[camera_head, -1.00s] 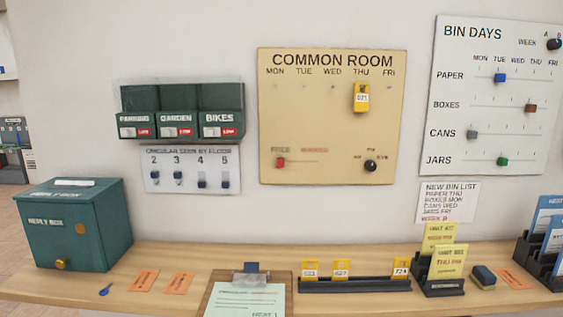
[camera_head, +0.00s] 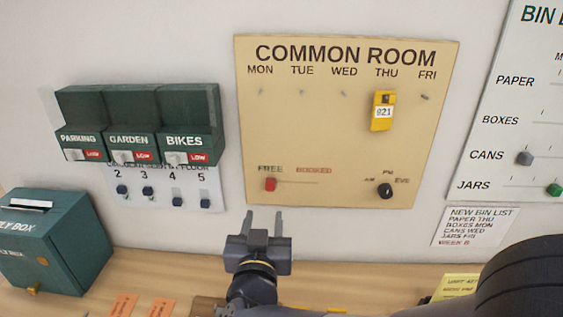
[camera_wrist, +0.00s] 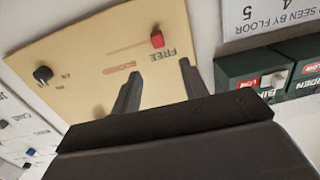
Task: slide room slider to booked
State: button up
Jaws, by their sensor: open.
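The room slider is a small red knob (camera_head: 271,184) at the left end of a short track on the tan COMMON ROOM board (camera_head: 300,135), under the word FREE. The word BOOKED (camera_head: 314,170) is in red above the right part of the track. The red knob also shows in the wrist view (camera_wrist: 157,39), beyond my fingers. My gripper (camera_head: 264,218) is open and empty, below the board's lower edge in the head view. It is below the red knob in the picture and apart from it.
A black dial (camera_head: 385,190) sits right of the track. A yellow tag (camera_head: 382,111) hangs under THU. Green boxes (camera_head: 135,125) are on the wall to the left, with a floor panel (camera_head: 165,188) below. The shelf (camera_head: 190,270) runs beneath.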

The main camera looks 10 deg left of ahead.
aim_at(270, 184)
jog(key=w, duration=0.3)
jog(key=w+p, duration=0.1)
jog(key=w, duration=0.3)
jog(key=w+p, duration=0.1)
jog(key=w, duration=0.3)
jog(key=shift+a+r, duration=0.2)
jog(key=shift+a, duration=0.1)
jog(key=shift+s, duration=0.1)
grip_shut()
